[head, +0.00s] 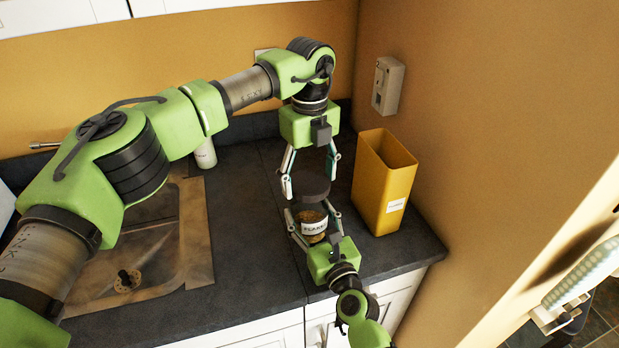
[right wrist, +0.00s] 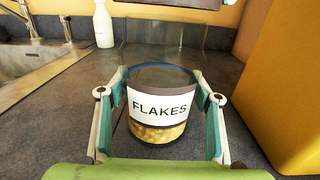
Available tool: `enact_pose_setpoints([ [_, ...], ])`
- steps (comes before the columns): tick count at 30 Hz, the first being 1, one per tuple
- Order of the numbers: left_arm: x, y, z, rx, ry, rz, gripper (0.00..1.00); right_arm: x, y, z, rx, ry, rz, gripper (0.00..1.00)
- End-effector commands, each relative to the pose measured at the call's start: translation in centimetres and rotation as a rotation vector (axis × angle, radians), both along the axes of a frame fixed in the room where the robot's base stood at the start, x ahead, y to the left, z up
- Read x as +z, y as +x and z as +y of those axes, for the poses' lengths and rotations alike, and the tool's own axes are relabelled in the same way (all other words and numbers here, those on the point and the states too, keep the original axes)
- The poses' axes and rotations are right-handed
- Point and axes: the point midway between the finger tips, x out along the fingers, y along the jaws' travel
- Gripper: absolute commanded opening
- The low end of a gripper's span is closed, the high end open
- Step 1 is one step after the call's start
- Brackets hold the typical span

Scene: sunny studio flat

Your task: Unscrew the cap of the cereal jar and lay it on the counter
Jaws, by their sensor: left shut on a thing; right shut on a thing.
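The cereal jar (head: 314,227) stands upright on the dark counter, with a white FLAKES label. My right gripper (head: 315,217) is shut around its sides; in the right wrist view the label (right wrist: 160,106) sits between the two fingers, with flakes below it. The jar's top rim looks uncovered there. The dark round cap (head: 313,186) is between the fingertips of my left gripper (head: 310,183), which comes down from above and is shut on it. The cap appears raised just above the jar.
A tall yellow container (head: 376,190) stands close to the right of the jar. A sink (head: 150,245) lies to the left, with a white bottle (head: 205,153) behind it. Bare counter (head: 245,225) lies between sink and jar. The counter's front edge is near my right gripper.

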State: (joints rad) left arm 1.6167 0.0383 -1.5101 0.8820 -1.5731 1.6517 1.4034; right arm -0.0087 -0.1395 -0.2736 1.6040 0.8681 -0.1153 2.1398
Motion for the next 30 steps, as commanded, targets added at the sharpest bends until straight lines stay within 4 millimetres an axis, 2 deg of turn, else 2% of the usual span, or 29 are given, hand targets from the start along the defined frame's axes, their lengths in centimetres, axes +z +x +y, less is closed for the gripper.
enact_pose_setpoints([
  [9,3.6,0.1,-0.1,0.001,-0.001,-0.003,0.41,-0.2,0.0,0.0,0.001,-0.001,0.003,0.00],
  [16,3.9,0.0,0.0,0.000,0.000,0.000,0.41,-0.2,0.0,0.0,0.001,-0.001,0.003,0.00],
  [17,3.9,0.0,0.0,0.000,0.000,0.000,0.41,-0.2,0.0,0.0,0.001,-0.001,0.003,0.61],
  [19,3.9,0.0,0.0,0.000,0.000,0.000,0.41,-0.2,0.0,0.0,0.001,-0.001,0.003,0.78],
  [30,3.8,0.0,0.0,0.000,-0.001,-0.001,0.41,-0.1,-0.2,-0.1,0.000,0.000,0.001,0.78],
])
